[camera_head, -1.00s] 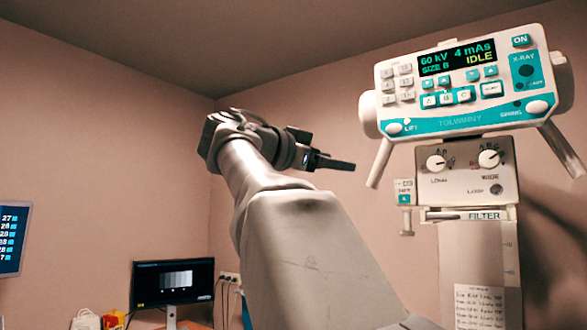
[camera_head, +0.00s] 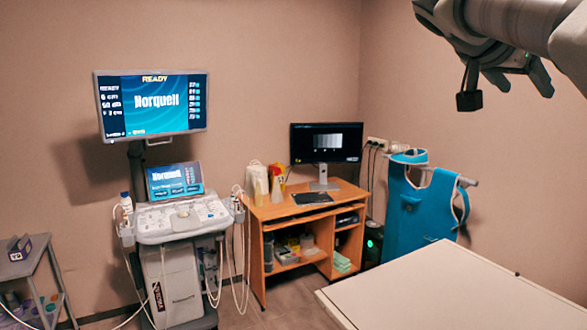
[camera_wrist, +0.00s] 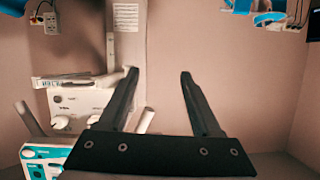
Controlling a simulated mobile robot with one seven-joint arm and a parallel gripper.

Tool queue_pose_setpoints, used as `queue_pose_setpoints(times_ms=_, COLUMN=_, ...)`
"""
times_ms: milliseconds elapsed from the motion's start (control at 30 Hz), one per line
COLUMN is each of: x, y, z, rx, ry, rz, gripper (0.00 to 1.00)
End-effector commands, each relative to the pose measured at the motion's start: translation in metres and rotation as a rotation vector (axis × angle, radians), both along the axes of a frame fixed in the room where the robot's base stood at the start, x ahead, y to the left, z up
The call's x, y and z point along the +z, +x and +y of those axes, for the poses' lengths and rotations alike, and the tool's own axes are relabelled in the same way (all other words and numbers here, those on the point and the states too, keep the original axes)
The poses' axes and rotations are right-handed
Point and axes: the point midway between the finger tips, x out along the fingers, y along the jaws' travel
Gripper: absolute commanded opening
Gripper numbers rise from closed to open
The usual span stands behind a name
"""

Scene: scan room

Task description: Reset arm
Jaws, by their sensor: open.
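My gripper (camera_head: 506,92) hangs from my arm at the top right of the head view, high above the pale table. Its two dark fingers are spread apart with nothing between them. In the wrist view the fingers (camera_wrist: 159,75) are also apart and empty, with bare wall between their tips. That view appears upside down. My arm enters the head view from the upper right edge, and most of it is out of the picture.
The pale table (camera_head: 455,290) fills the lower right. An ultrasound cart (camera_head: 180,220), a wooden desk (camera_head: 262,230) with a monitor (camera_head: 326,143), and a blue apron (camera_head: 420,215) stand along the walls. The X-ray console (camera_wrist: 42,158) shows in the wrist view.

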Motion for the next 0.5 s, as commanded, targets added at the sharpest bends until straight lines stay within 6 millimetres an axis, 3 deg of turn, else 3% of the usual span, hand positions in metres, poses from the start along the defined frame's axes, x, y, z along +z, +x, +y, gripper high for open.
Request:
queue_pose_setpoints(times_ms=100, x=-0.052, y=-0.014, z=0.017, rx=0.142, ry=0.075, rz=0.146, gripper=0.66)
queue_pose_setpoints(times_ms=267, x=-0.119, y=-0.038, z=0.052, rx=0.346, ry=0.156, rz=0.313, gripper=0.66)
queue_pose_setpoints(times_ms=500, x=-0.214, y=-0.089, z=0.117, rx=0.651, ry=0.245, rz=0.501, gripper=0.66)
